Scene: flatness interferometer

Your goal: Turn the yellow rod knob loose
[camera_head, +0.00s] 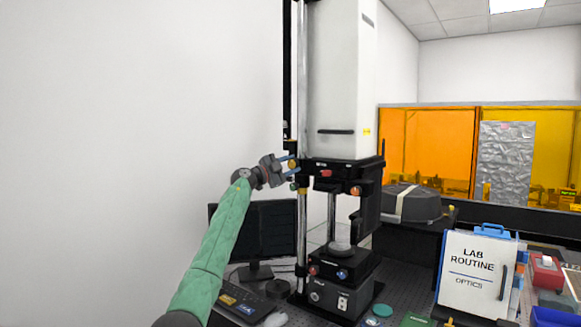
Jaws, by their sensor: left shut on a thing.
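The interferometer (340,80) is a tall white column with a black stage, standing on a black base. The small yellow rod knob (292,164) is on the left side of its black stage, beside the upright metal rod. My right gripper is not in view.
A red knob (326,173) and an orange knob (356,190) are on the front of the stage. A dark monitor (256,232) stands behind my left arm. A "Lab Routine" binder (474,268) and a red box (546,272) are at the right. The left wall side is clear.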

